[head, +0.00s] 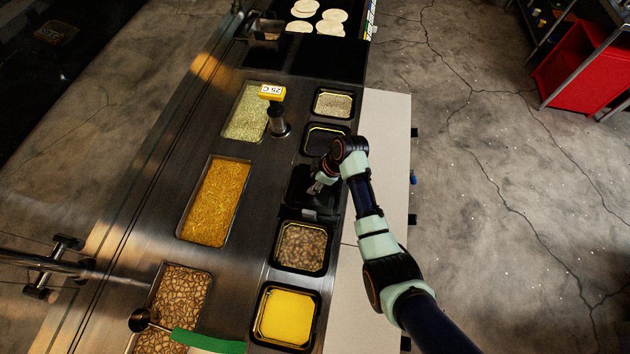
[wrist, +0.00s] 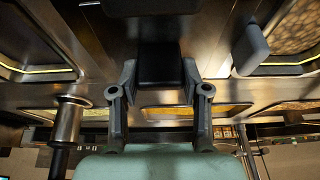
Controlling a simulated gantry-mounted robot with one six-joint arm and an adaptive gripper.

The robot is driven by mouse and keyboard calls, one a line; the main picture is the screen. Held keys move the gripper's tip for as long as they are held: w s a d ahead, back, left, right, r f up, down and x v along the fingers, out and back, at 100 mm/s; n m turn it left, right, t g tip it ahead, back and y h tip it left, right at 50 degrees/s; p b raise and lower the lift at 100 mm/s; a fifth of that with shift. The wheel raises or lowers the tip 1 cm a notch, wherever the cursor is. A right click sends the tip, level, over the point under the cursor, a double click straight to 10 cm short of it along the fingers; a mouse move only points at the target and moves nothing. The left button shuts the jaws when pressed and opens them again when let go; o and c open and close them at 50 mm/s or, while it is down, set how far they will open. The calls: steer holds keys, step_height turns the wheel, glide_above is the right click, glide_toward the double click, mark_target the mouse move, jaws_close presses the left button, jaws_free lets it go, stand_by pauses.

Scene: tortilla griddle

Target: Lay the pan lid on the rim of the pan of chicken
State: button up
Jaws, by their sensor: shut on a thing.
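My gripper (head: 318,186) is over the right-hand row of pans. In the wrist view, my gripper (wrist: 160,75) has its fingers on both sides of a dark block, which looks like the handle of the black pan lid (head: 310,203). The lid lies between a dark pan and a pan of brown pieces, partly hidden by my wrist; its height above the counter is unclear. The pan of brown pieces (head: 302,247), which looks like chicken, is open just below the lid in the head view. It also shows at the right of the wrist view (wrist: 292,38).
An orange-filled tray (head: 213,200) and a larger brown-filled tray (head: 178,290) lie left. A post with a yellow tag (head: 272,92) stands nearby.

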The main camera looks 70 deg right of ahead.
steer(key=shift+f, duration=0.15)
steer(key=o, duration=1.2)
steer(key=shift+o, duration=0.2)
steer(key=shift+r, duration=0.45)
steer(key=p+v, duration=0.1)
steer(key=v, duration=1)
steer(key=shift+s+r, duration=0.2)
steer(key=shift+s, duration=0.05)
